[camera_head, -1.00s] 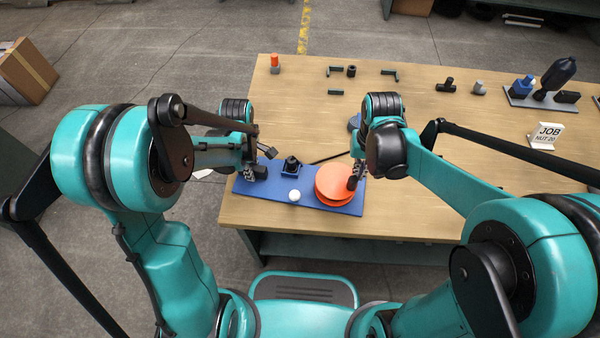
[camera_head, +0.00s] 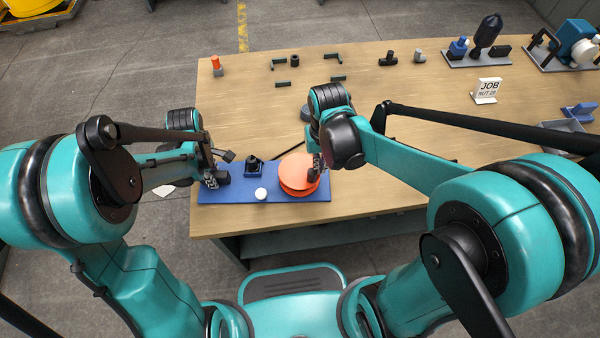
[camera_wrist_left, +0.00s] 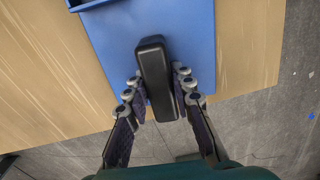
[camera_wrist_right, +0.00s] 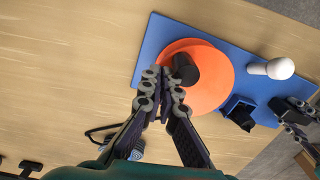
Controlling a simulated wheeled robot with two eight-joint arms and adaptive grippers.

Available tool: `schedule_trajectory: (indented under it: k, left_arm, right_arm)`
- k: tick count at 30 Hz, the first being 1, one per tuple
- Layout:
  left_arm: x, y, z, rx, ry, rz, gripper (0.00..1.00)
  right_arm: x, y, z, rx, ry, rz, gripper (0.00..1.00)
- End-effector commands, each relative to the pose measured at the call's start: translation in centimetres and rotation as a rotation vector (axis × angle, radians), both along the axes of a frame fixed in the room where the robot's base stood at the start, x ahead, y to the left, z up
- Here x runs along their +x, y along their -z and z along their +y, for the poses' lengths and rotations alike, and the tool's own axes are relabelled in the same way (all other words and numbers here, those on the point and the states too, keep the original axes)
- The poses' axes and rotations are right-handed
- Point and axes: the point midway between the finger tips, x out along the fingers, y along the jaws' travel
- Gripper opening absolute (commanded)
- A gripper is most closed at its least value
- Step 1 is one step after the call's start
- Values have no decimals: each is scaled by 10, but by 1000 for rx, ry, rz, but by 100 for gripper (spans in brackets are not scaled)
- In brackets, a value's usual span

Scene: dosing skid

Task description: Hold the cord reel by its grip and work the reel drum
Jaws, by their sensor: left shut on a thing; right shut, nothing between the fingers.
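The cord reel has a blue base plate (camera_head: 235,193) lying on the wooden table, with an orange drum (camera_head: 298,172) on its right part. The black grip (camera_wrist_left: 154,75) stands at the plate's left end. My left gripper (camera_head: 211,178) is shut on the grip, one finger on each side in the left wrist view. A dark knob (camera_wrist_right: 185,69) rises from the drum. My right gripper (camera_wrist_right: 164,92) is shut and empty beside the knob, over the drum's edge; whether it touches cannot be told. A white knob (camera_wrist_right: 280,68) and a black part in a blue holder (camera_wrist_right: 240,112) sit between grip and drum.
Behind lie an orange-topped piece (camera_head: 216,64), dark brackets (camera_head: 334,58) and black fittings (camera_head: 388,58). A JOB sign (camera_head: 487,90), a bottle stand (camera_head: 478,60) and a grey tray (camera_head: 565,137) stand to the right. The table's middle is mostly clear.

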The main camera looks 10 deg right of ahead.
Motion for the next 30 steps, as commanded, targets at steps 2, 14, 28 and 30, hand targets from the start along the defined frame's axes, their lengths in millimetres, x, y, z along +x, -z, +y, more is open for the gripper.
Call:
schedule_trajectory:
  k: [2, 14, 28, 30]
  left_arm:
    - [0, 0, 0, 0, 0, -1, 0]
    - [0, 0, 0, 0, 0, 0, 0]
    - [0, 0, 0, 0, 0, 0, 0]
    - [0, 0, 0, 0, 0, 0, 0]
  right_arm:
    - [0, 0, 0, 1, 0, 0, 22]
    - [0, 0, 0, 1, 0, 0, 60]
    - [0, -37, 0, 1, 0, 0, 60]
    - [0, -44, 0, 1, 0, 0, 60]
